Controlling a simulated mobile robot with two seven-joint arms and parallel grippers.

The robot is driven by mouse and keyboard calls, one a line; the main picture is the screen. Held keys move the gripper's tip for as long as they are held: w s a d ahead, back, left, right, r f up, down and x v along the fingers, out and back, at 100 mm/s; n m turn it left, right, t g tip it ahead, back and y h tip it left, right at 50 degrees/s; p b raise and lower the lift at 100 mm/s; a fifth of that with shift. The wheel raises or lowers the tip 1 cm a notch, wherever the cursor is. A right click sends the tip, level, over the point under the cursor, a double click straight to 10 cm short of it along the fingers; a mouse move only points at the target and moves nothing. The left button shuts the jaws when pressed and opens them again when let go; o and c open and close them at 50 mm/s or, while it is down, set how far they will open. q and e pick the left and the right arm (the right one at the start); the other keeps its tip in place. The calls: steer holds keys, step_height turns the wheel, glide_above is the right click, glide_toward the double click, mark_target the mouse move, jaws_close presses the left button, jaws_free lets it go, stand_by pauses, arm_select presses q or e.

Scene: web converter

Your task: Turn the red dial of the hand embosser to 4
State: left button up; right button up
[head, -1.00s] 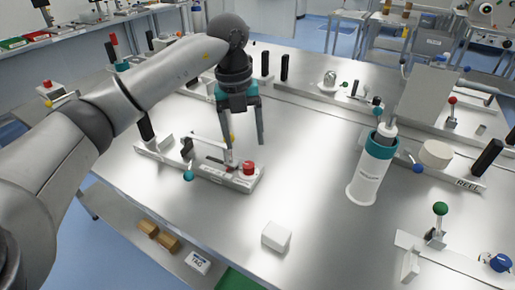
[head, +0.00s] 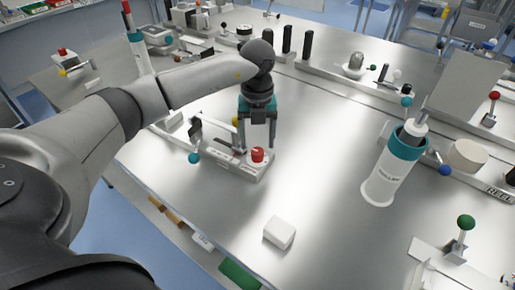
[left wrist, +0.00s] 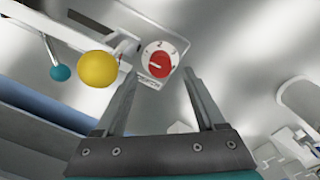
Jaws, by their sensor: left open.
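The hand embosser (head: 225,158) is a pale base on the metal table with a red dial (head: 258,155) at its right end. In the left wrist view the red dial (left wrist: 160,64) sits on a white disc with small marks and carries a short white line; I cannot read the setting surely. My left gripper (head: 257,146) points down at the dial, its fingers apart. In the left wrist view the open fingers (left wrist: 158,78) lie either side of the dial's line of sight, with nothing between them. Contact cannot be told. My right gripper is not in view.
A teal ball (head: 194,157) and a yellow ball (left wrist: 97,69) stick out beside the dial. A white block (head: 279,232) lies in front. A white canister with a teal collar (head: 406,145) stands to the right. The table between is clear.

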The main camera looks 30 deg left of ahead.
mark_target(257, 151)
arm_select(q)
steer(key=shift+f, duration=1.7)
jaws_close()
